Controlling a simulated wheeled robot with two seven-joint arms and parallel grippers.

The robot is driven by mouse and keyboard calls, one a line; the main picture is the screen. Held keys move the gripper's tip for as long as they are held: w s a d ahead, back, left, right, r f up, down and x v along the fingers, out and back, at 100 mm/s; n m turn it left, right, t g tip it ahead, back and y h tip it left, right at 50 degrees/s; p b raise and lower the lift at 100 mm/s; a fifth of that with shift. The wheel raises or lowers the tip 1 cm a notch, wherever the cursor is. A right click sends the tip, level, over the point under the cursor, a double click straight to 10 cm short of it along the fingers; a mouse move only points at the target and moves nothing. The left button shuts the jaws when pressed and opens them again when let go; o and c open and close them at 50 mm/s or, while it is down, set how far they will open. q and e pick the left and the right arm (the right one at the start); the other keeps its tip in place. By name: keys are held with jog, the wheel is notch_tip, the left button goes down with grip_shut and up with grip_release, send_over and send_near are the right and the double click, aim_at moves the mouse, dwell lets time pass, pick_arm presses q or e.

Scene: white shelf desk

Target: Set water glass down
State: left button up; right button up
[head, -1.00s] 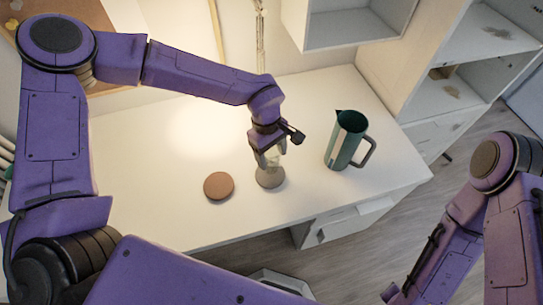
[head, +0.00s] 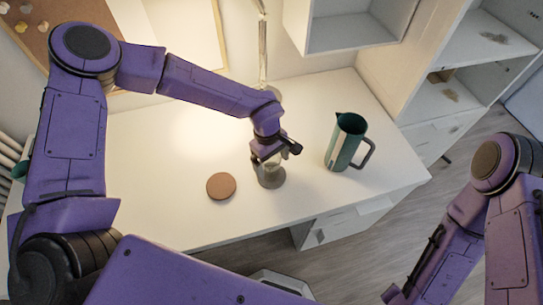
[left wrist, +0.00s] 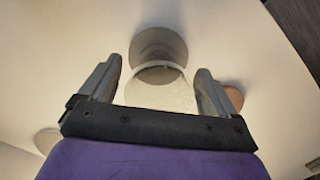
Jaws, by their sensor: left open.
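The clear water glass (head: 271,175) stands on the white desk directly below my left gripper (head: 264,158), with its lower part looking grey. In the left wrist view the glass (left wrist: 160,92) shows as a pale round shape between the two fingers of my left gripper (left wrist: 158,88). The fingers are spread, with a gap beside the glass on each side. A grey round shape (left wrist: 158,43) joins it above; I cannot tell if this is the glass's base or a coaster. The gripper hides the glass's top in the head view. My right gripper (head: 393,295) is at the bottom edge, barely showing.
A brown round coaster (head: 221,186) lies left of the glass and also shows in the left wrist view (left wrist: 234,97). A green pitcher (head: 346,142) with a dark handle stands to the right. A lamp stem (head: 262,45) rises behind.

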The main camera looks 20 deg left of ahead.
pick_arm(q)
notch_tip(320, 180, up, 12)
jog(key=a+b, duration=0.1)
jog(key=shift+w+a+b, duration=0.25)
jog(key=shift+w+b, duration=0.05)
jog(key=shift+w, duration=0.15)
